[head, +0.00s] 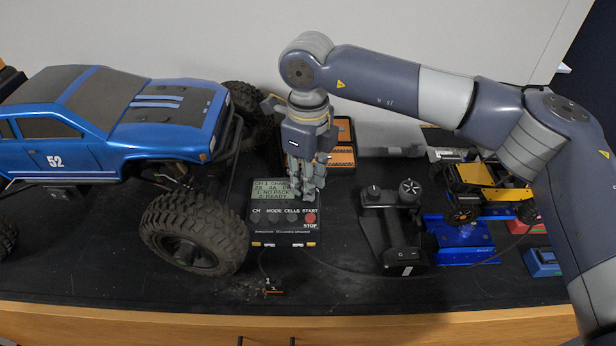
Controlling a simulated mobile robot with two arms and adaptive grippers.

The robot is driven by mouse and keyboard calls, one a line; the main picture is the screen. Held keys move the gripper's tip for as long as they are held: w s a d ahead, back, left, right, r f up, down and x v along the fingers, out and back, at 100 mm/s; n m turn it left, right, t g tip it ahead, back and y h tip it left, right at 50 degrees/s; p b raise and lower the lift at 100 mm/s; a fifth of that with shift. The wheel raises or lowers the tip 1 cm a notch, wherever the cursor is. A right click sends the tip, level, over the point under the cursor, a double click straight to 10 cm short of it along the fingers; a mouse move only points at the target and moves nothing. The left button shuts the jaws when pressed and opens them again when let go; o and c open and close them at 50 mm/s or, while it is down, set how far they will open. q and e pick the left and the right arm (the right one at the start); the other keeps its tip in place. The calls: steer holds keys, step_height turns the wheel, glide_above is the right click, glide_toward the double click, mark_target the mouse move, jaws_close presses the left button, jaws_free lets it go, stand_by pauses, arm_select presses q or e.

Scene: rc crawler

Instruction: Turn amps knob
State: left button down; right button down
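The charger (257,226) is a black box on the dark mat between the truck's wheel and a transmitter. It has a lit green display (269,194) with text that seems to read "NO PACK" and "READY". Below the display is a row of small buttons labelled CH, MODE, CELLS and START, with a red START/STOP button (310,218) at the right. My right gripper (308,190) points down over the charger's right side, beside the display. Its fingers cover that part of the panel, and I cannot make out the amps knob. Whether they touch anything is unclear. My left gripper is out of view.
A blue truck (165,108) with a large tyre (194,234) stands close on the left. A black transmitter (393,225) stands to the right, with a yellow and blue vehicle (478,180) beyond. A cable crosses the mat in front. The wooden bench edge (400,328) is nearest.

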steer(key=shift+f+n+b, duration=0.15)
steer(key=shift+n+b, duration=0.25)
steer(key=shift+b, duration=0.25)
steer(key=n+b, duration=0.2)
steer(key=b, duration=0.1)
steer(key=shift+f+n, duration=0.15)
steer(key=shift+n, duration=0.25)
steer(key=shift+n+b, duration=1)
steer(key=shift+n, duration=0.1)
steer(key=shift+r+n+b, duration=0.25)
steer(key=shift+n+b, duration=0.3)
steer(key=shift+n, duration=0.45)
steer(key=c, duration=1.4)
jaws_free()
steer(key=shift+o, duration=0.2)
